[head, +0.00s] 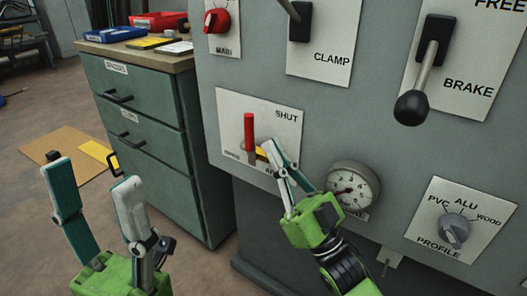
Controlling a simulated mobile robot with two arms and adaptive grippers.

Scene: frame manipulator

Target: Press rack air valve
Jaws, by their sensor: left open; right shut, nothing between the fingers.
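The air valve is on a white plate (220,108) marked SHUT on the grey machine front, with another word at lower left too small to read. Its red lever (249,130) stands upright, and a brass-coloured part (262,152) shows low beside it. My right gripper (270,150) is shut and empty, its fingertips just right of the red lever near the brass part. I cannot tell whether they touch the valve, and they hide part of it. My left gripper (92,178) is open and empty at the lower left, away from the panel.
A pressure gauge (352,187) sits right of the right gripper. The PROFILE knob (454,230), black BRAKE lever (412,106), CLAMP lever (299,22) and red MAIN knob (217,20) share the panel. A green drawer cabinet (150,160) stands left. Cardboard (65,142) lies on the floor.

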